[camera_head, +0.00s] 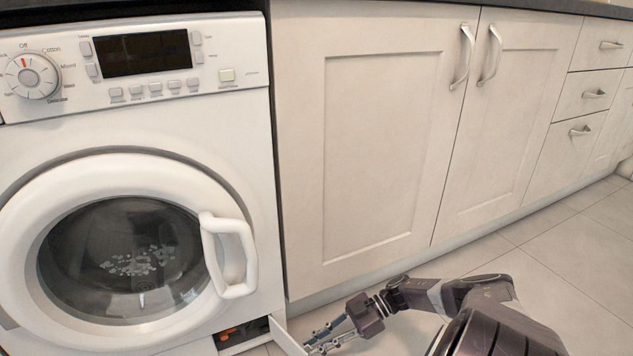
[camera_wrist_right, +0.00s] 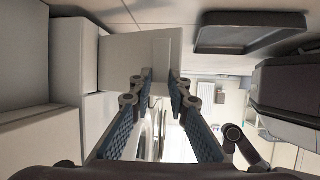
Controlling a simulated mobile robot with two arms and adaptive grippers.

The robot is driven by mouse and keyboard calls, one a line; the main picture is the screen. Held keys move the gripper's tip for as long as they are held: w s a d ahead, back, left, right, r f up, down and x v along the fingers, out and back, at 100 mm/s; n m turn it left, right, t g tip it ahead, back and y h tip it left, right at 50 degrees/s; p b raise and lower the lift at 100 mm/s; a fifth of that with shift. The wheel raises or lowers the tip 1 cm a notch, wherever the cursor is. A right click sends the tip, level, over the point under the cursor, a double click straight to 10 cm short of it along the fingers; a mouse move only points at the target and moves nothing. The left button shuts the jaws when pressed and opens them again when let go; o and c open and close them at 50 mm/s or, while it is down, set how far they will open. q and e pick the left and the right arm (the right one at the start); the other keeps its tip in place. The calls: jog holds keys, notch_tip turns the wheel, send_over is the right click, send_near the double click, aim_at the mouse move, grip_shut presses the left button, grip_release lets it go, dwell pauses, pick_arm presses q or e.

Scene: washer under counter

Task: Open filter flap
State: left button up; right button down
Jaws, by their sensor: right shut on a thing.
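The filter flap (camera_head: 289,338) is a white panel at the bottom right of the white washer (camera_head: 150,110). It stands swung out from the washer front, and the dark filter compartment (camera_head: 243,333) with an orange part shows beside it. My right gripper (camera_head: 311,345) comes in from the right, low near the floor, and is shut on the flap's outer edge. In the right wrist view the fingertips (camera_wrist_right: 160,84) close on the edge of the pale flap (camera_wrist_right: 127,58). My left gripper is in neither view.
The washer's round door (camera_head: 125,250) is closed, with its white handle (camera_head: 230,255) above the flap. Cream cupboards (camera_head: 370,140) stand right of the washer. Tiled floor (camera_head: 570,245) is clear in front of them.

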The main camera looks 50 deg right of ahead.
jog(key=shift+w, duration=0.3)
jog(key=c, duration=1.9)
grip_release()
jog(key=v, duration=1.2)
jog(key=shift+w, duration=0.1)
